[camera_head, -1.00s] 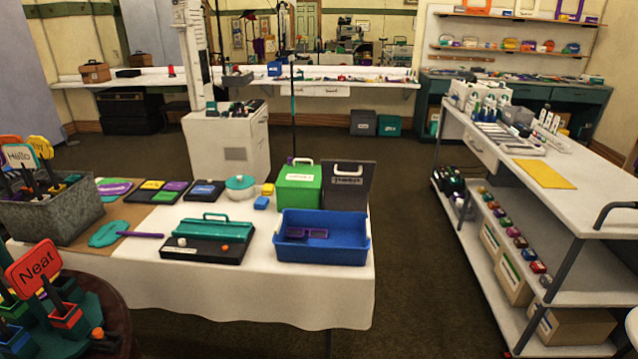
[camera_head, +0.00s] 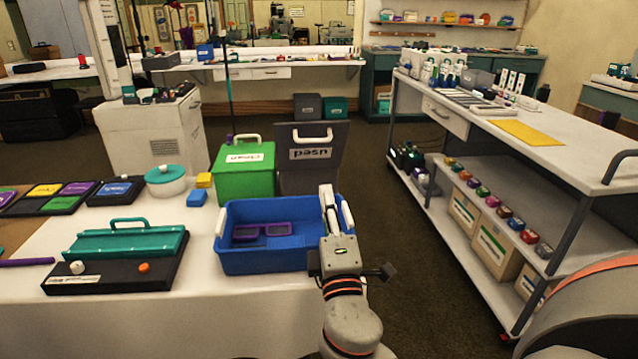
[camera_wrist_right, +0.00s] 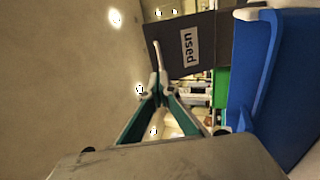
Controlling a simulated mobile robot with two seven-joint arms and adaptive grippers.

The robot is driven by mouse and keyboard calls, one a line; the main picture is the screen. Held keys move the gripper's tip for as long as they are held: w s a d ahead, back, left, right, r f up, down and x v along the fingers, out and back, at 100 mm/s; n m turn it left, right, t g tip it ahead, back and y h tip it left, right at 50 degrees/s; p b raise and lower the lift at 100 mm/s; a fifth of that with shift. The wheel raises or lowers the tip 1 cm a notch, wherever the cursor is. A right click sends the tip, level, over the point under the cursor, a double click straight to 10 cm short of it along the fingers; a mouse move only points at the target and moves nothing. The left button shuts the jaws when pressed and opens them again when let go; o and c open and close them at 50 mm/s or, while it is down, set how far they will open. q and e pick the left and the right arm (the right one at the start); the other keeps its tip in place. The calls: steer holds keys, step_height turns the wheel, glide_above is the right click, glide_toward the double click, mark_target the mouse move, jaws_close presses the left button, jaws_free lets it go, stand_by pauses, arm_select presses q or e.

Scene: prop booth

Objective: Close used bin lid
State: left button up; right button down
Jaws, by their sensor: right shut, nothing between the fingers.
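The used bin (camera_head: 296,181) is dark grey and stands at the back right of the white-clothed table. Its lid (camera_head: 322,137) is raised, with a white handle and an upside-down "used" label. The lid also shows in the right wrist view (camera_wrist_right: 203,48). My right gripper (camera_head: 327,189) is shut and empty. In the head view it appears over the right end of the blue tub, below the raised lid. In the right wrist view its fingertips (camera_wrist_right: 157,58) appear by the lid's edge; I cannot tell whether they touch. My left gripper is not in view.
The blue tub (camera_head: 262,262), with purple-framed glasses inside, stands in front of the used bin. A shut green bin (camera_head: 245,180) stands directly left. A white trolley (camera_head: 545,150) is to the right, with open floor between it and the table.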

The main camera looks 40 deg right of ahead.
arm_select(q)
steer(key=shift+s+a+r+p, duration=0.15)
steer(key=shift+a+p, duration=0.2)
steer(key=shift+p, duration=0.6)
arm_select(e)
steer(key=x, duration=1.2)
steer(key=shift+w+r, duration=0.15)
steer(key=shift+w, duration=0.15)
steer(key=shift+d, duration=0.1)
